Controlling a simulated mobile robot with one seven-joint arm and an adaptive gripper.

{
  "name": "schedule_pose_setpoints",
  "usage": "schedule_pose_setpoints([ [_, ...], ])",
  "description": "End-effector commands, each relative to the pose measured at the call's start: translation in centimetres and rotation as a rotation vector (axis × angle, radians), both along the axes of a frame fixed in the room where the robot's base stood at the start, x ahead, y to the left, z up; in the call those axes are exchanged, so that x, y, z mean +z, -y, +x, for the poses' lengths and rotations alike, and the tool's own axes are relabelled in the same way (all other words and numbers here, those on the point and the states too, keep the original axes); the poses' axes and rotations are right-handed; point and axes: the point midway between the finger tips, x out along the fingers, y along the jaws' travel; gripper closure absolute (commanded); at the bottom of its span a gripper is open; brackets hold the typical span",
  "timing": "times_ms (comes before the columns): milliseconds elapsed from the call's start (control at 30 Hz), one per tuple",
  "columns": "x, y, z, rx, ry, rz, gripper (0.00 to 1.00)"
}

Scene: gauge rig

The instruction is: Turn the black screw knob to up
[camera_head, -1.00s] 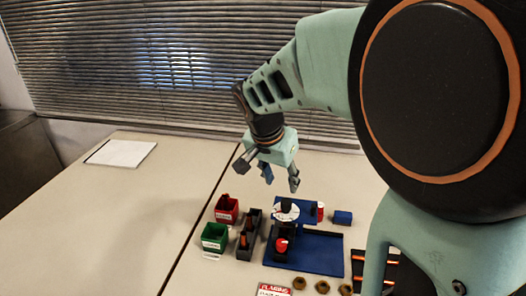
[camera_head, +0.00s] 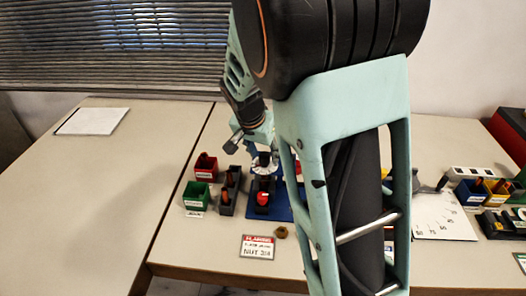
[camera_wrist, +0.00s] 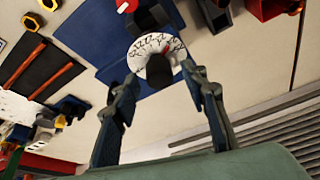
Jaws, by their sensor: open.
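The black screw knob (camera_wrist: 158,72) stands up in front of a round white dial with a red mark and dark scale marks, and the dial (camera_wrist: 146,46) is on the rig. In the wrist view the knob appears between the two fingertips of my gripper (camera_wrist: 161,76), with visible space on both sides. The fingers are spread open and hold nothing. In the head view the knob (camera_head: 264,158) and white dial (camera_head: 266,171) are small, just below my gripper, which my arm partly hides. Any pointer direction on the knob is too small to tell.
The rig stands on a blue base plate (camera_head: 283,211). A red knob (camera_head: 262,198) is in front of the dial. Red (camera_head: 206,171) and green (camera_head: 196,194) bins and a grey tray (camera_head: 229,195) stand left. My arm hides the plate's right side.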

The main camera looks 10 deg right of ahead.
Motion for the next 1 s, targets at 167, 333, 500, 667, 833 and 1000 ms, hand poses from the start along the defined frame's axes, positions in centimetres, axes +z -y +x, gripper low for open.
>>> schedule_pose_setpoints([
  [167, 0.02, 0.0, -0.01, 0.0, 0.0, 0.0, 0.74],
  [333, 0.03, -0.01, -0.01, 0.0, 0.0, 0.0, 0.93],
  [500, 0.04, -0.01, -0.01, 0.001, 0.0, 0.0, 1.0],
  [667, 0.01, 0.07, -0.02, 0.023, 0.0, 0.0, 1.0],
  [833, -0.01, 0.15, -0.05, 0.091, 0.001, 0.001, 1.0],
  [1000, -0.04, 0.3, -0.09, 0.212, 0.002, 0.001, 1.0],
])
